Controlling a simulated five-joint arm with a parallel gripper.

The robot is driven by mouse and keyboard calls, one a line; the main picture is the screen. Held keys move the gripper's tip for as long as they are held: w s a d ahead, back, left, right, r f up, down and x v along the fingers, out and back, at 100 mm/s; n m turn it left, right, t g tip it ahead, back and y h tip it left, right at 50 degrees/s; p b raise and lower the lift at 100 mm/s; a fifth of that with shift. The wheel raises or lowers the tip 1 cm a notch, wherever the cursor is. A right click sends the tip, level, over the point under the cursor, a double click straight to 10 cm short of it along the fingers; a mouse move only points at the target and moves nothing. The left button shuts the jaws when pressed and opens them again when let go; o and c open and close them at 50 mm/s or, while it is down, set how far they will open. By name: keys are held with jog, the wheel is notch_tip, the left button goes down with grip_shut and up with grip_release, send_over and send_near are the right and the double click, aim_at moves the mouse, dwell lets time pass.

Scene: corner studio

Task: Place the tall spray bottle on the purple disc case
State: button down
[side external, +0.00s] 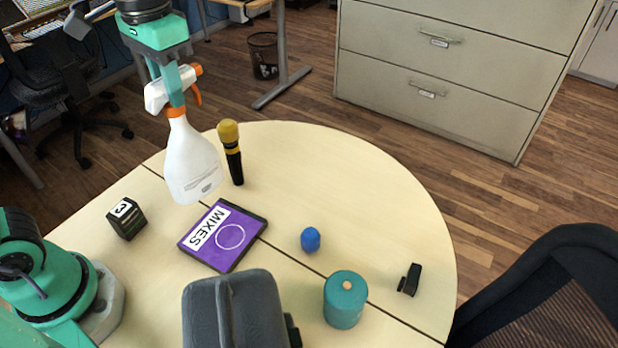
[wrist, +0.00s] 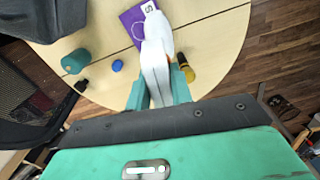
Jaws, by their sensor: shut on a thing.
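The tall white spray bottle (side external: 192,163) with an orange collar and trigger hangs upright from my gripper (side external: 174,92). My gripper is shut on it near the spray head. In the side view the bottle's base appears just behind and left of the purple disc case (side external: 210,255), which lies flat on the table with a white "MIXES" label. I cannot tell the exact height of the base. In the wrist view the bottle (wrist: 156,55) stands between the fingers (wrist: 158,92) and covers part of the purple case (wrist: 128,18).
On the round table (side external: 370,215) are a yellow-topped black microphone (side external: 234,155), a black numbered cube (side external: 126,219), a blue lump (side external: 310,239), a teal cylinder (side external: 344,300), a small black clip (side external: 409,280) and a dark grey case (side external: 235,312). The table's right rear is clear.

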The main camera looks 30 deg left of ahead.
aim_at(185, 139)
jog(key=s+d+r+n, duration=0.1)
jog(key=s+d+r, duration=0.1)
jog(key=s+d, duration=0.8)
jog(key=shift+s+d, duration=0.2)
jog(key=shift+d, duration=0.55)
jog(key=shift+f, duration=0.1)
jog(key=w+a+f, duration=0.7)
jog(key=w, duration=0.2)
jog(key=shift+w, duration=0.15)
jog(key=shift+f, duration=2.1)
